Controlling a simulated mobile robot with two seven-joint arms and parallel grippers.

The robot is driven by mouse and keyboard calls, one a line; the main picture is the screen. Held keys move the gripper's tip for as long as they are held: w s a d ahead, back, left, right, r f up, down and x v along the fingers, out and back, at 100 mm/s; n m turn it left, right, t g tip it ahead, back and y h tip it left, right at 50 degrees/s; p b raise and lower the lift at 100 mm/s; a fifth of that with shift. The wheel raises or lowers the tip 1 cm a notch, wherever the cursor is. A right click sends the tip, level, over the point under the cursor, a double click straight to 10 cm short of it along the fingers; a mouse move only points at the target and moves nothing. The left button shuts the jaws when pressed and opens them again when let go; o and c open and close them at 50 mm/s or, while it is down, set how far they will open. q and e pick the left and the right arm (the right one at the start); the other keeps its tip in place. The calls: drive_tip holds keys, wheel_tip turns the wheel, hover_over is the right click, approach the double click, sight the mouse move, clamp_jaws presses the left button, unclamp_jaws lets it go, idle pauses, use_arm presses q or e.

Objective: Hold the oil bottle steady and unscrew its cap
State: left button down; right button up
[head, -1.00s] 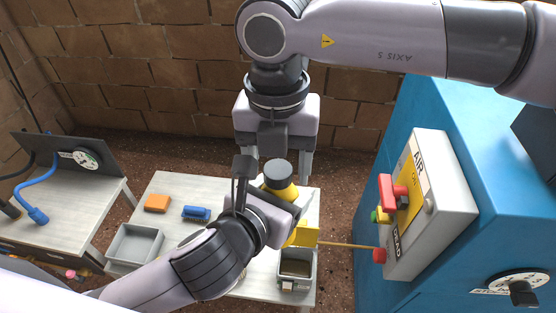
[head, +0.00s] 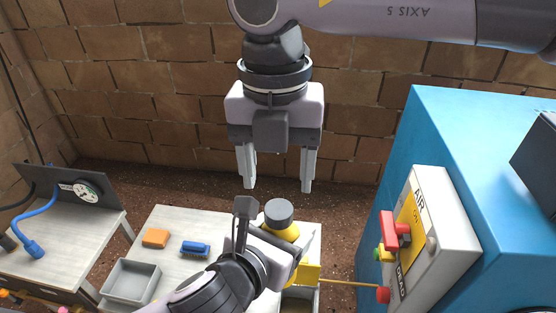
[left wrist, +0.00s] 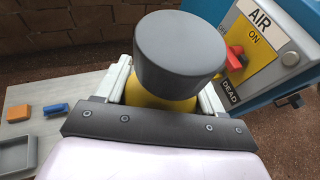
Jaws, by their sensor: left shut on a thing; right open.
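The oil bottle (head: 284,233) is yellow and upright, with a dark grey cap (head: 279,212) on its top. My left gripper (head: 290,240) is shut around the bottle just below the cap. In the left wrist view the cap (left wrist: 180,50) fills the middle, with the yellow neck (left wrist: 160,95) under it between the pale fingers. My right gripper (head: 277,182) is open and empty, pointing down, with its fingers above and behind the cap and apart from it. The bottle's lower part is mostly hidden by my left arm.
The pale table (head: 185,225) carries an orange block (head: 155,238), a blue brush (head: 195,249) and an empty grey tray (head: 131,281). A blue cabinet (head: 455,130) with an AIR panel (head: 440,225) stands at right. A gauge bench (head: 85,225) is at left.

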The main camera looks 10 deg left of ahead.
sight(279, 208)
drive_tip(key=shift+w+r, duration=0.1)
drive_tip(key=shift+r, duration=0.45)
drive_tip(key=shift+f, duration=3.9)
drive_tip(key=c, duration=1.1)
drive_tip(key=shift+n, duration=1.7)
drive_tip(key=o, duration=1.1)
